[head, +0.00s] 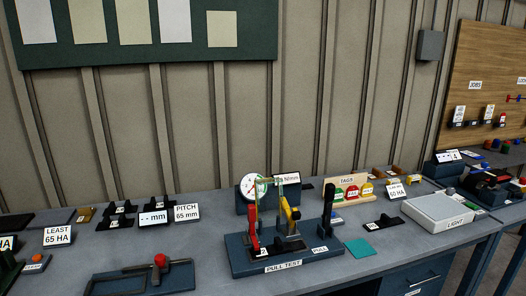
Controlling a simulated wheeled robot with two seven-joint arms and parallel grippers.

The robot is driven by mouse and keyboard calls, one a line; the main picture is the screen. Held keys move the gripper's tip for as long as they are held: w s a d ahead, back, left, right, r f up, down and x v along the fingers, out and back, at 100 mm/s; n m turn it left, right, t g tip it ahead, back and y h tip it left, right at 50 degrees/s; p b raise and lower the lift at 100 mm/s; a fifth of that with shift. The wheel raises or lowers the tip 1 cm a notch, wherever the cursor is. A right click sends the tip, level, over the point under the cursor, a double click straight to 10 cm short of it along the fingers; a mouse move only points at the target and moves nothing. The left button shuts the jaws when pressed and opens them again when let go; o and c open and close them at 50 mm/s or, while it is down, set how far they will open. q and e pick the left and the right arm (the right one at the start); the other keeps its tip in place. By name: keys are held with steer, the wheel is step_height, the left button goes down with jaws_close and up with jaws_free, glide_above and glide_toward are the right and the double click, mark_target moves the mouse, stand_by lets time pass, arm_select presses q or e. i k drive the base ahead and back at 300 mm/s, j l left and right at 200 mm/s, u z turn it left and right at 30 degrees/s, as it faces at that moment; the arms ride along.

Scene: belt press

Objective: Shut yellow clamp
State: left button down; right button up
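The pull test fixture (240,262) stands on the bench in the middle of the head view, with a dial gauge (249,186) at its back. The yellow clamp (288,209) is on this fixture, right of the red clamp (252,226). Its yellow handle is raised, leaning with its top to the left. The red handle also stands steeply. A thin greenish band (262,187) shows near the clamp tops; how it is held is too small to tell. A black lever (328,204) stands upright at the PULL label. Neither of my grippers is in view.
A tags rack (348,187) stands behind right, with a teal pad (361,248) and a light box (437,210) further right. A dark fixture with a red knob (160,260) is at the front left. A small display (154,217) stands behind it.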

mark_target(295, 215)
steer(key=i+l+u, duration=0.3)
steer(key=i, duration=0.25)
steer(key=i+l+u, duration=0.35)
steer(key=i+l, duration=0.1)
